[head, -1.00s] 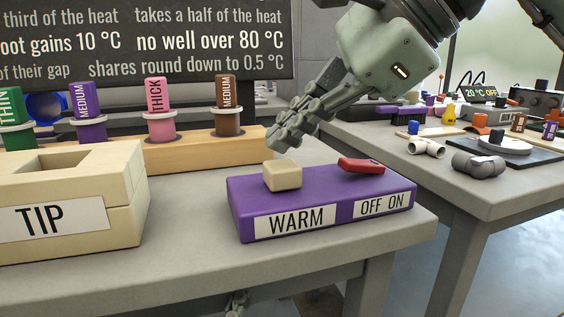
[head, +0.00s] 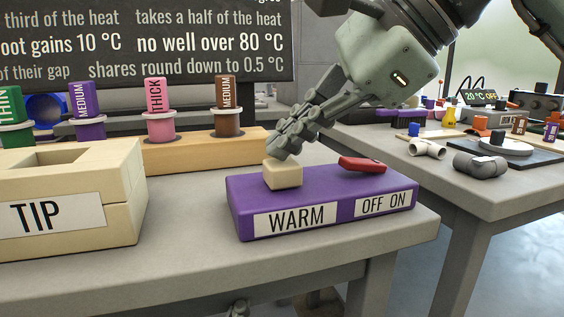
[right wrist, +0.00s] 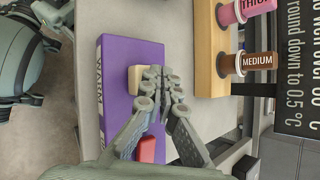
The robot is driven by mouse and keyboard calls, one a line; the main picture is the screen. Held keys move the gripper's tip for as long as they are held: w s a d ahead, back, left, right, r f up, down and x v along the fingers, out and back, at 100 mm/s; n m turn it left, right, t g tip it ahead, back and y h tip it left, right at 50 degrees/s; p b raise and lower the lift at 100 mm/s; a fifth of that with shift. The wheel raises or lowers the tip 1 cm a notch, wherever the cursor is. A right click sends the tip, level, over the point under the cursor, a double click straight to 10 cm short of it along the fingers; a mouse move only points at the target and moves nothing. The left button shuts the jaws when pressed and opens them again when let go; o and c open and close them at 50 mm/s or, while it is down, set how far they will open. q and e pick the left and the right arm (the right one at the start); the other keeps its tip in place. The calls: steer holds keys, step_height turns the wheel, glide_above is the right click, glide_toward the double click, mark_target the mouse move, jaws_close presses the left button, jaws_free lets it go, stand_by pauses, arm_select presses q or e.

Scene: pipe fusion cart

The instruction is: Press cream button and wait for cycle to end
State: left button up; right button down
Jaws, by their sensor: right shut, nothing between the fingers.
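The cream button (head: 283,174) stands on top of a purple box (head: 330,196) labelled WARM, with a red OFF ON rocker switch (head: 362,164) to its right. My right gripper (head: 280,152) is shut and empty, pointing down with its fingertips just above the cream button's back edge. I cannot tell whether they touch it. In the right wrist view the closed fingertips (right wrist: 160,80) partly cover the cream button (right wrist: 135,80), and the red switch (right wrist: 147,149) shows between the fingers. My left gripper is not clearly seen.
A cream TIP box (head: 110,215) stands left of the purple box. Behind is a wooden rack (head: 190,154) with coloured labelled cylinders in it. A dark text board (head: 200,45) stands at the back. A second table on the right holds pipe fittings (head: 428,148).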

mark_target(288, 163)
arm_select(q)
steer(key=shift+f+b, duration=0.45)
arm_select(e)
steer(key=shift+f, duration=0.55)
arm_select(q)
steer(key=shift+r, duration=0.1)
arm_select(e)
steer(key=shift+r, duration=0.15)
arm_select(q)
steer(key=shift+r+p, duration=0.55)
steer(key=shift+p, duration=0.1)
arm_select(e)
steer(key=shift+r, duration=0.95)
step_height(288, 163, up, 5)
steer(key=p, duration=0.3)
steer(key=shift+p, duration=0.3)
arm_select(q)
step_height(288, 163, up, 4)
steer(key=shift+f, duration=0.15)
